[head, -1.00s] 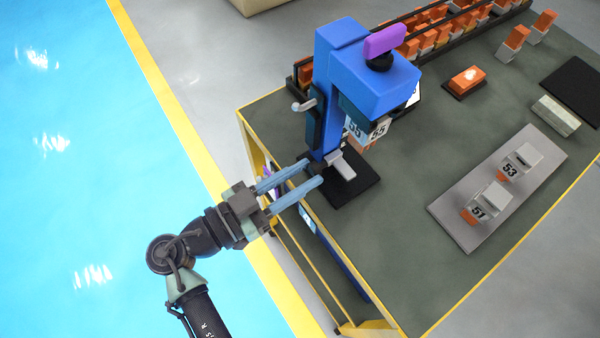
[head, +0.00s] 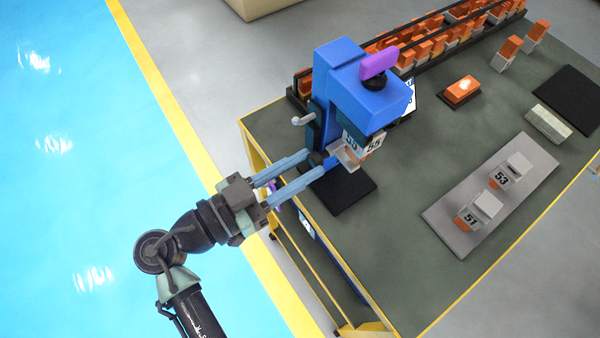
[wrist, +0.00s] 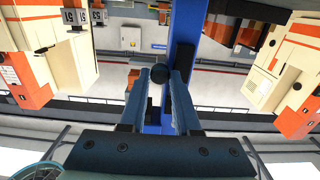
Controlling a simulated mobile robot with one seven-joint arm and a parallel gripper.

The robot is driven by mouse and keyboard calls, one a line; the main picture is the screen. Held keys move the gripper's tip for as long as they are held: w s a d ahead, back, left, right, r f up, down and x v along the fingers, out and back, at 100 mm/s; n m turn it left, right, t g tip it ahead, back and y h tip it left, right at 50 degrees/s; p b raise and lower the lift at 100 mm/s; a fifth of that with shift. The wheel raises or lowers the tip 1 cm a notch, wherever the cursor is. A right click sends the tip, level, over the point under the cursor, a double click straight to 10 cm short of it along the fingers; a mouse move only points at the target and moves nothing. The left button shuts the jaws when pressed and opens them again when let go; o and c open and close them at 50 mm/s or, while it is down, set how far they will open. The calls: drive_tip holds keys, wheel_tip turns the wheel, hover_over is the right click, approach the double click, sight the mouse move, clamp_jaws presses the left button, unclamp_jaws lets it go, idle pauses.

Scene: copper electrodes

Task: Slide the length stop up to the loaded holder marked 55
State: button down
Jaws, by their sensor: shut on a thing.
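My gripper (head: 313,163) is shut on a dark ball knob (wrist: 160,74) on the side of the length stop. The length stop (head: 345,156) is a light grey plate on the blue press (head: 335,90). It sits just below the holder marked 55 (head: 374,143), which hangs under the press head with an orange electrode partly showing. The plate overlaps the holder's lower edge in the head view; I cannot tell whether they touch. In the wrist view the knob is between the fingertips.
A black mat (head: 340,190) lies under the press. A grey tray (head: 450,215) with holders marked 53 (head: 510,170) and 51 (head: 478,210) stands to the right. A rack of orange electrodes (head: 430,45) runs behind. A lever (head: 303,120) sticks out left of the press.

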drive_tip(key=shift+r, duration=1.15)
drive_tip(key=c, duration=0.6)
unclamp_jaws()
drive_tip(key=b+v, duration=0.2)
drive_tip(key=v, duration=1.1)
